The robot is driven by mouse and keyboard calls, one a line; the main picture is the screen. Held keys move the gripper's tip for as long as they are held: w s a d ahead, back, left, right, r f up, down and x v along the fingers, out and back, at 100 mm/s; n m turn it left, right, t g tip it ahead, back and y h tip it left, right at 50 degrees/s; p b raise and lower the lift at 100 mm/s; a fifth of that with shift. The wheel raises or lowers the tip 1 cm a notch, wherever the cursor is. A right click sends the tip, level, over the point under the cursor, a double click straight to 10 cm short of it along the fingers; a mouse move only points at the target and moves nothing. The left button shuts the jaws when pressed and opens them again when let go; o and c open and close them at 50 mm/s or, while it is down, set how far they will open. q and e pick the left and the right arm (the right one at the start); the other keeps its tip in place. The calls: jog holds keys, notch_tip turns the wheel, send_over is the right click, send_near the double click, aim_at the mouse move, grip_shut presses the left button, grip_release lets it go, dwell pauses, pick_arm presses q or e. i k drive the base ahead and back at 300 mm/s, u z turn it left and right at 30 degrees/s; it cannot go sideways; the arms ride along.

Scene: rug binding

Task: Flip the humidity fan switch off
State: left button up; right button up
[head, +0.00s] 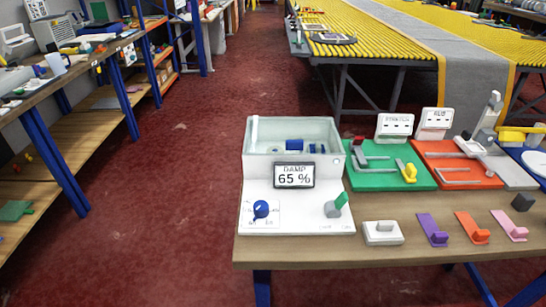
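A white damp box (253,160) stands at the left end of the near table. Its display (294,175) reads "DAMP 65 %". On its white front panel (290,215) are a blue round knob (261,209) at the left and a grey lever with a green tip (337,205) at the right, tilted up to the right. A separate white block with a raised grey-white part (382,232) lies to the right of the panel. No label marks which of these is the fan switch. Neither of my grippers shows in the head view.
Green (390,183) and red (455,180) boards with fittings lie to the right. Purple (432,229), orange (472,227) and pink (509,225) pieces line the front of the near table (300,251). Red floor (185,200) is clear on the left, beside a shelved bench (75,130).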

aim_at(342, 199)
jog(key=u, duration=1.35)
jog(key=k, duration=0.65)
jog(key=z, duration=0.9)
